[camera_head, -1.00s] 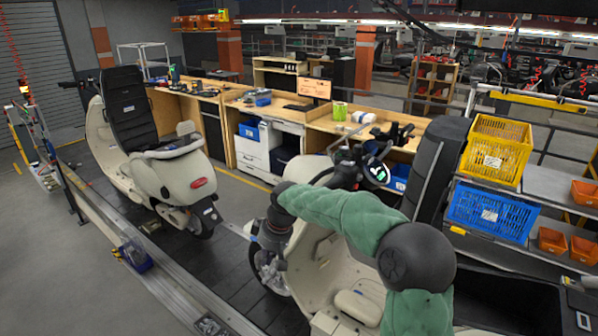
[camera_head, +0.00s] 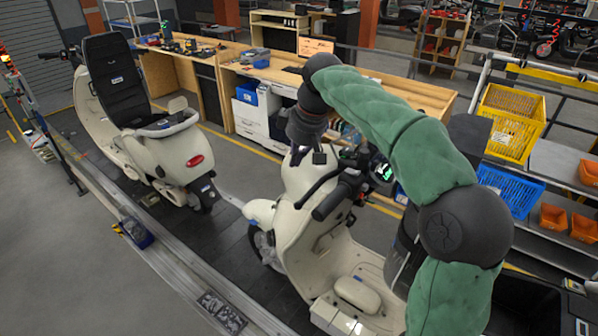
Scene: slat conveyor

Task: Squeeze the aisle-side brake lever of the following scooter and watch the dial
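The following scooter (camera_head: 293,236), cream-coloured, stands upright on the conveyor at the lower middle. Its handlebar has a black grip (camera_head: 330,204) pointing to the lower left, with a thin dark brake lever (camera_head: 316,188) beside it. The dial (camera_head: 382,172) near the bar's middle shows a lit green mark, too small to read. My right gripper (camera_head: 309,158) points down from the end of the green-sleeved arm, above and slightly left of the grip and lever. Its fingertips look apart, with nothing between them. My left gripper is not in view.
Another cream scooter (camera_head: 160,135) with a black seat stands ahead on the left. A metal rail (camera_head: 165,265) borders the conveyor. Workbenches (camera_head: 240,75) line the back. A yellow crate (camera_head: 512,122) and blue crate (camera_head: 510,188) stand on the right shelves.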

